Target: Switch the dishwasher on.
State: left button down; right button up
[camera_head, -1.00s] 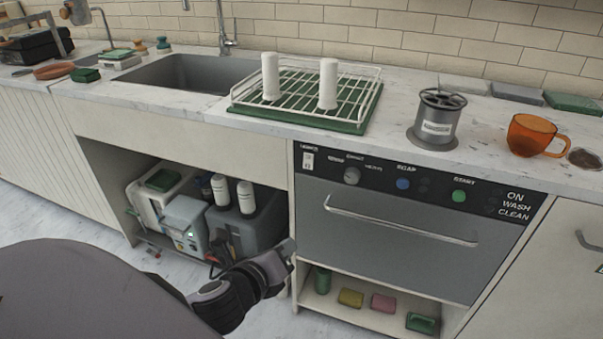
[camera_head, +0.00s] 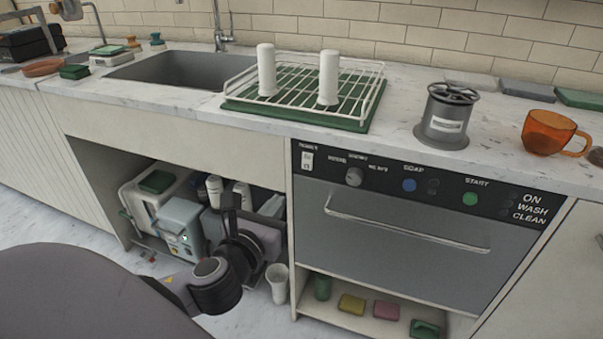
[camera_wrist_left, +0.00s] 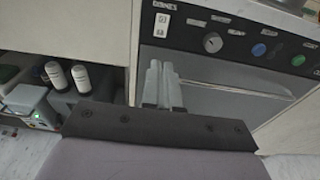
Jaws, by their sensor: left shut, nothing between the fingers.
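The dishwasher (camera_head: 390,250) is a grey front under the counter with a black control panel. A white power switch (camera_head: 307,160) sits at the panel's left end and also shows in the left wrist view (camera_wrist_left: 160,24). To its right are a grey knob (camera_head: 354,177), a blue soap button (camera_head: 409,185) and a green start button (camera_head: 470,198). The lamps beside ON, WASH and CLEAN look dark. My left gripper (camera_head: 230,201) is shut and empty, left of and below the switch, apart from the panel. In the left wrist view its fingers (camera_wrist_left: 160,70) show below the switch. My right gripper is not in view.
The dishwasher's handle bar (camera_head: 400,222) juts out below the panel. An open bay with a light blue unit (camera_head: 181,225) and bottles lies behind my gripper. A white cup-shaped bin (camera_head: 277,284) stands close by. A rack (camera_head: 368,102) and orange cup (camera_head: 545,130) sit on the counter.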

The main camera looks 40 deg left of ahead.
aim_at(306, 167)
pick_arm(q)
jog(key=b+x, duration=0.1)
jog(key=x, duration=1.2)
jog(key=shift+w+a+f+b, duration=0.1)
jog(key=shift+w+b, duration=0.05)
jog(key=shift+b, duration=0.15)
jog(key=shift+w, duration=0.1)
jog(key=shift+w+a+p, duration=0.1)
jog(key=shift+w+p, duration=0.05)
jog(key=shift+p, duration=0.2)
